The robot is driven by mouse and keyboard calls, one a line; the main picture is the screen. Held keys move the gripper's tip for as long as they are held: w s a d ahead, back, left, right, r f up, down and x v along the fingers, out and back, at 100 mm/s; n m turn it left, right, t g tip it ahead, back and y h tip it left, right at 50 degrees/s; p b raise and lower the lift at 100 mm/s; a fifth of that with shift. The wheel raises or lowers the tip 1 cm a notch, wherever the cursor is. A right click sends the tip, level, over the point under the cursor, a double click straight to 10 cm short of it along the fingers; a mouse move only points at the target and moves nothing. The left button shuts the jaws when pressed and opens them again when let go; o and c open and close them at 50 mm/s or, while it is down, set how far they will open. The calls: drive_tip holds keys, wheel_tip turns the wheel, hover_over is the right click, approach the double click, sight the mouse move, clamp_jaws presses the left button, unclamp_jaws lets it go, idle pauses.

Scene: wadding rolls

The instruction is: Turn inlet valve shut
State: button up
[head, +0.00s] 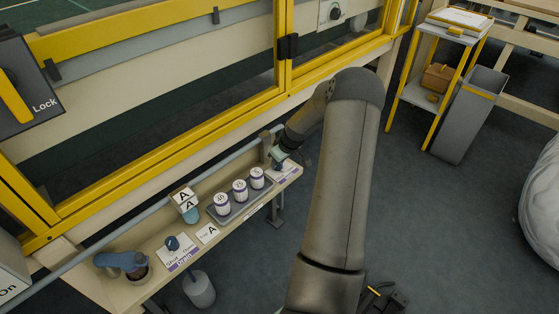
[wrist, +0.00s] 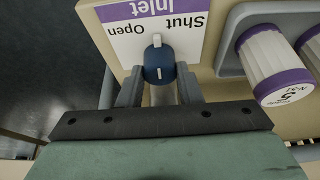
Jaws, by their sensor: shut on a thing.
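The inlet valve has a dark blue knob (wrist: 159,66) with a white line on it, in the wrist view. Its white label (wrist: 150,22), upside down in that view, reads Inlet, Shut and Open. The line runs roughly up and down the picture; I cannot tell which word it marks. My gripper (wrist: 160,92) is shut on the knob, one finger on each side. In the head view the inlet label (head: 284,173) lies at the right end of the shelf, and my gripper (head: 279,156) is beside it, with the knob mostly hidden.
A grey tray (head: 240,210) of several purple-and-white rolls (head: 240,190) stands left of the inlet label. Farther left are the drain valve (head: 172,243) with its label and a blue-handled thing (head: 122,261). A rail (head: 110,237) runs behind the shelf. Yellow-framed windows (head: 170,120) stand behind.

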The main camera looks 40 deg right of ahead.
drive_tip(key=m+h, duration=0.1)
drive_tip(key=m, duration=0.1)
drive_tip(key=m+h, duration=0.1)
drive_tip(key=m, duration=0.2)
drive_tip(key=shift+w+a, duration=0.1)
drive_tip(key=shift+a, duration=0.1)
drive_tip(key=shift+m+g+h, duration=0.3)
drive_tip(key=shift+m+h, duration=0.4)
drive_tip(key=shift+m, duration=1)
drive_tip(key=o, duration=1)
drive_tip(key=shift+r, duration=0.1)
drive_tip(key=p+v, duration=0.4)
drive_tip(key=v, duration=1.3)
drive_tip(key=shift+a+r, duration=0.1)
drive_tip(key=shift+r, duration=0.05)
